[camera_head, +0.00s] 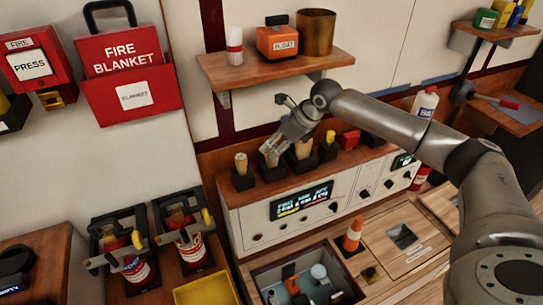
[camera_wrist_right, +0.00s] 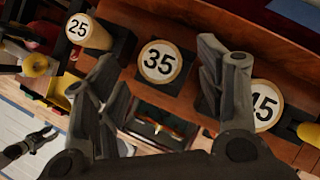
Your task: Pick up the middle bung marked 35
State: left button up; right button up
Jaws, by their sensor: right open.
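The middle bung marked 35 (camera_wrist_right: 160,62) shows its round pale top face in the right wrist view, sitting in a dark square holder. In the head view, the middle bung (camera_head: 268,160) is tan and partly hidden by my right gripper. My right gripper (camera_head: 272,147) is open above it. In the wrist view its two fingers (camera_wrist_right: 158,85) are apart, with the 35 face between and beyond them. No contact shows. The bung marked 25 (camera_wrist_right: 78,28) is to the left, and one marked 45 (camera_wrist_right: 263,106), its first digit partly covered by a finger, is to the right.
The bungs stand in a row on a wooden ledge above a white panel with a display (camera_head: 301,200). A wall shelf (camera_head: 270,68) with a tin and an orange box is just above my right arm. An orange cone (camera_head: 352,235) stands on the lower counter.

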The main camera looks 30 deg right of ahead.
aim_at(272, 148)
jog(key=x, duration=0.3)
jog(key=shift+w+f+p, duration=0.2)
jog(key=shift+f+p, duration=0.05)
jog(key=shift+p, duration=0.1)
jog(key=c, duration=1.1)
jog(key=shift+o, duration=0.2)
jog(key=shift+r, duration=0.1)
